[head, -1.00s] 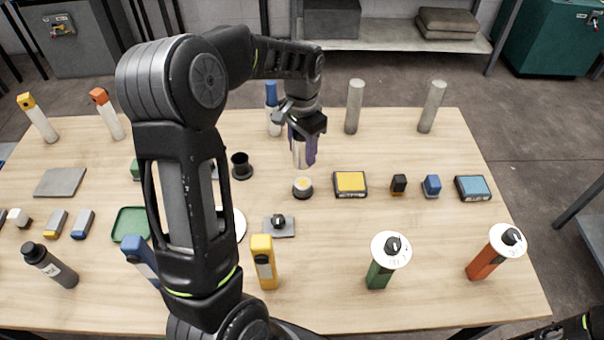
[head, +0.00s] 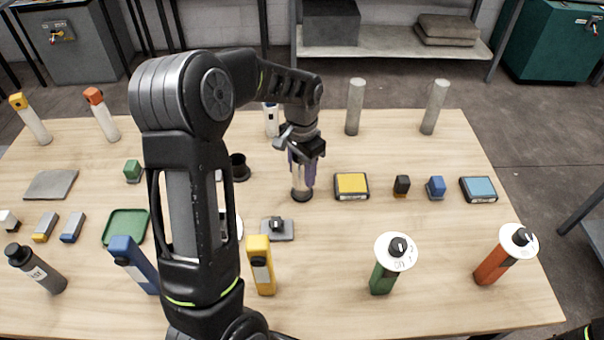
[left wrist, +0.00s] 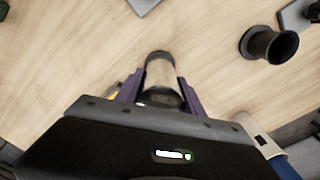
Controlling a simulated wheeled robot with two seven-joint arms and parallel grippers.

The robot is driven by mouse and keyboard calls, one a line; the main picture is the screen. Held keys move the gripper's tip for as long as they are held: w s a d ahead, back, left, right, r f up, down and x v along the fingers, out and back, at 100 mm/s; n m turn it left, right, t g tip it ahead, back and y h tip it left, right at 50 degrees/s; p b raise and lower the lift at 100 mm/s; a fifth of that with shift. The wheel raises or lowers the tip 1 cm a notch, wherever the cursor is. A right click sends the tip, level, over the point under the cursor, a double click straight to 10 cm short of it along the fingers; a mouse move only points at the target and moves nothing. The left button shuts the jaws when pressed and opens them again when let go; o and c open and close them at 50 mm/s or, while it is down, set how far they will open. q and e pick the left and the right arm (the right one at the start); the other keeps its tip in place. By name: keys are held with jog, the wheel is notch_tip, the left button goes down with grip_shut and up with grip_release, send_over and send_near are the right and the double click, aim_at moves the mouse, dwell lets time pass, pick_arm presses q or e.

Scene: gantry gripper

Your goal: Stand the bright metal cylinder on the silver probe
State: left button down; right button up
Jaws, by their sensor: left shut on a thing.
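My left gripper (head: 302,160) is shut on the bright metal cylinder (head: 301,182), with its purple fingers at the cylinder's sides. The cylinder is about upright, right over a small round dark-based piece (head: 302,196), which seems to be the silver probe. The cylinder hides the top of that piece, and I cannot tell whether they touch. In the left wrist view the cylinder (left wrist: 162,76) lies between the purple fingers (left wrist: 190,100), with a dark round edge at its far end.
A yellow-topped box (head: 351,185) stands close to the right of the cylinder. A black flanged cup (head: 239,168) is to the left, and a grey plate with a black knob (head: 277,230) is in front. Two grey posts (head: 355,106) stand behind.

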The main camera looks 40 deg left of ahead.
pick_arm(q)
jog(key=shift+r, duration=0.15)
jog(key=shift+f, duration=0.25)
jog(key=c, duration=0.7)
grip_release()
notch_tip(320, 180, up, 7)
jog(key=p, duration=0.5)
jog(key=shift+r, duration=0.2)
notch_tip(320, 180, up, 4)
jog(key=shift+f, duration=0.15)
jog(key=shift+r, duration=0.65)
